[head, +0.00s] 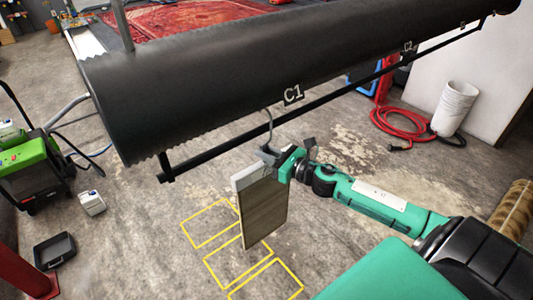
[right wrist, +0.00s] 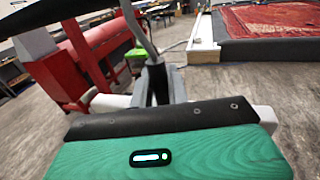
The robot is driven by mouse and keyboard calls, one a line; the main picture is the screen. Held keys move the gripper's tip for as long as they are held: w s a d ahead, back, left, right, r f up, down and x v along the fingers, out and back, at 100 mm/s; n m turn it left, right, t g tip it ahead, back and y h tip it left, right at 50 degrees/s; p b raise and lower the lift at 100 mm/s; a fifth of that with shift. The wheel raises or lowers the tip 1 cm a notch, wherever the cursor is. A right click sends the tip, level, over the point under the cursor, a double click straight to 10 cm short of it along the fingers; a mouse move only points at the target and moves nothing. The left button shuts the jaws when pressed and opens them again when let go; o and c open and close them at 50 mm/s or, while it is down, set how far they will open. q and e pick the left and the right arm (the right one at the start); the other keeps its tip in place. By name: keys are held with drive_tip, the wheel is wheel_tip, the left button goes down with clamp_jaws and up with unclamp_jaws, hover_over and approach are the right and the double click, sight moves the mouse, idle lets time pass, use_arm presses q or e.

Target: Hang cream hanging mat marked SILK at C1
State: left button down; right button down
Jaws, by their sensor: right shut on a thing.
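The hanging mat (head: 262,212) is a flat grey-brown panel with a pale top bar and a grey hook (head: 269,122) above it. I cannot read any SILK marking on it. My right gripper (head: 270,157) is shut on the hook's lower part, just above the top bar; in the right wrist view the gripper (right wrist: 156,85) has the hook's stem (right wrist: 136,28) rising from it. The mat hangs upright above the floor. The C1 label (head: 293,94) is on the black roller. The hook's top overlaps the black rail (head: 225,147) below C1; I cannot tell whether it rests on it. My left gripper is out of view.
The big black roller (head: 210,75) crosses above the rail, with a C2 label (head: 407,46) farther right. Yellow outlines (head: 210,222) mark the floor. A green machine (head: 28,160) stands left; a red hose (head: 400,125) and white bucket (head: 455,108) are at right.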

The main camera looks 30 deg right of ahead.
sight(269, 166)
drive_tip(key=shift+f, duration=0.1)
drive_tip(key=shift+f+b, duration=1.95)
drive_tip(key=shift+b, duration=0.05)
drive_tip(key=c, duration=1.3)
unclamp_jaws()
drive_tip(key=shift+s+f, duration=0.1)
drive_tip(key=shift+s+d+f+b, duration=0.1)
drive_tip(key=shift+s+d+b, duration=0.15)
drive_tip(key=shift+s, duration=0.2)
drive_tip(key=shift+b+v, duration=2.15)
drive_tip(key=shift+v, duration=4.2)
